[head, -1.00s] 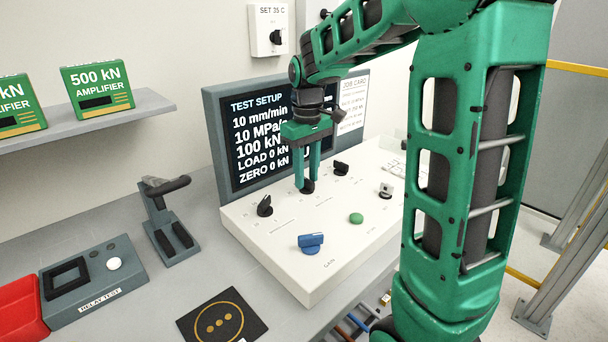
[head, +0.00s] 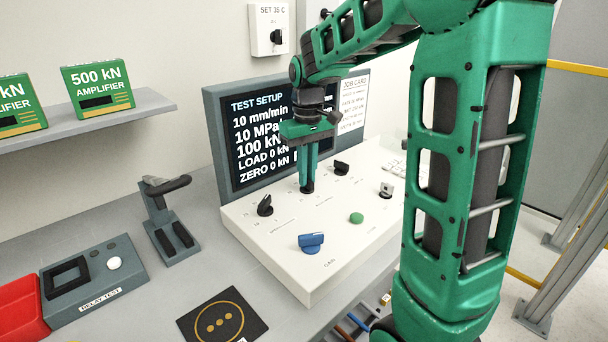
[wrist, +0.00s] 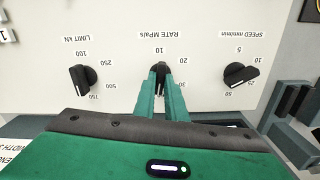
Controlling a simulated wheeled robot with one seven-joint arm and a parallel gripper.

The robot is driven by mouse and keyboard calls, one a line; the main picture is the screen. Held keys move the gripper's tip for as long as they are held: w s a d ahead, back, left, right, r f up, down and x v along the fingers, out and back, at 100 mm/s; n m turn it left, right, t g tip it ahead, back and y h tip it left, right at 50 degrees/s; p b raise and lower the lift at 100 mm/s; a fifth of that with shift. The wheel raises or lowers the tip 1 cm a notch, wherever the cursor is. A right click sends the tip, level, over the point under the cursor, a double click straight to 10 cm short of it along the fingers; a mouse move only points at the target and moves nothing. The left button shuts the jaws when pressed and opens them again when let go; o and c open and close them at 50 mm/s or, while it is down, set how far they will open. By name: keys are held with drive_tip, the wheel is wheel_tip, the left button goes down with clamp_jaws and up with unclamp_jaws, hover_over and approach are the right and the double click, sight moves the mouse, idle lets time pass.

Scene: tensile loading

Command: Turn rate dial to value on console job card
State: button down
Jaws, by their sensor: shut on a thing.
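The console (head: 290,275) is a white sloped panel with several knobs. The black rate dial (head: 307,189) stands in its back row, and in the wrist view it is the middle knob (wrist: 159,68), labelled RATE MPa/s. My gripper (head: 308,184) points down with its fingers shut on this dial; the fingers hide much of it, so its pointer is unclear. The screen (head: 235,150) behind reads 10 mm/min, 10 MPa/s and 100 kN. The white job card (head: 355,100) is at the screen's right; its small text is partly behind my arm and hard to read.
The black speed dial (wrist: 240,74) and limit dial (wrist: 82,78) flank the rate dial closely. A blue gain knob (head: 311,242), a green button (head: 356,218) and a small grey switch (head: 386,190) are nearer the console's front. A relay test box (head: 95,275) sits left.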

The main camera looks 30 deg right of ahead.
drive_tip(key=m, duration=0.5)
drive_tip(key=shift+m, duration=2.3)
drive_tip(key=c, duration=1.8)
unclamp_jaws()
wheel_tip(320, 180, up, 11)
drive_tip(key=shift+f, duration=0.1)
